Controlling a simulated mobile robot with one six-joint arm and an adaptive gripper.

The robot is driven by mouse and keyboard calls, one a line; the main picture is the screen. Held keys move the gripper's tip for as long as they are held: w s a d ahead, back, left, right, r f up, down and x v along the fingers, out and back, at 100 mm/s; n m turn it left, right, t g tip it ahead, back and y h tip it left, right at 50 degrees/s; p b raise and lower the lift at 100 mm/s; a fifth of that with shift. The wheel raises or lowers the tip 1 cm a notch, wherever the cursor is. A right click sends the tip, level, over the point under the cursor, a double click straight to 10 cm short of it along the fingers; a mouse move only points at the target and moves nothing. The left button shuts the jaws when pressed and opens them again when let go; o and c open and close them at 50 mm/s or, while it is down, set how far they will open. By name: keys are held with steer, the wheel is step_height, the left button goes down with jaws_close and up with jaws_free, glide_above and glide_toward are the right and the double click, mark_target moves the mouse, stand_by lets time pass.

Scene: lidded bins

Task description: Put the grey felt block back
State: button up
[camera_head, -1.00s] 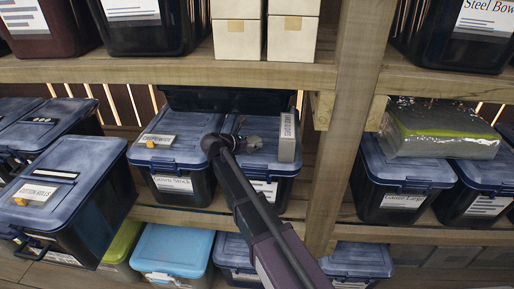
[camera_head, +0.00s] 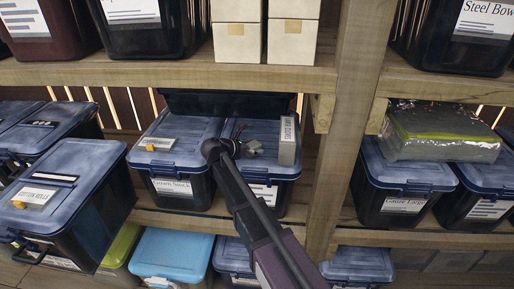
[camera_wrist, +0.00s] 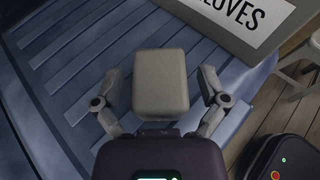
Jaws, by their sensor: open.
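The grey felt block (camera_wrist: 160,84) shows in the wrist view as a rounded grey block above or on a ridged blue lid (camera_wrist: 60,70). My gripper (camera_wrist: 160,76) is open, with one finger on each side of the block and a gap visible at both sides. In the head view my gripper (camera_head: 247,149) is low over the blue lid of the right-hand middle bin (camera_head: 262,132). The block cannot be made out clearly there, because the gripper and wrist cover that spot.
A grey box labelled "Gloves" (camera_head: 288,140) stands at the lid's right side and shows in the wrist view (camera_wrist: 240,28). The Gown Stock bin (camera_head: 172,188) is to the left. A wooden post (camera_head: 343,130) stands right, and a shelf board (camera_head: 170,70) runs above.

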steer(key=shift+r, duration=0.25)
steer(key=p+v, duration=0.5)
steer(key=v, duration=0.7)
stand_by(0.5)
steer(key=shift+d+f, duration=0.1)
steer(key=shift+d, duration=0.05)
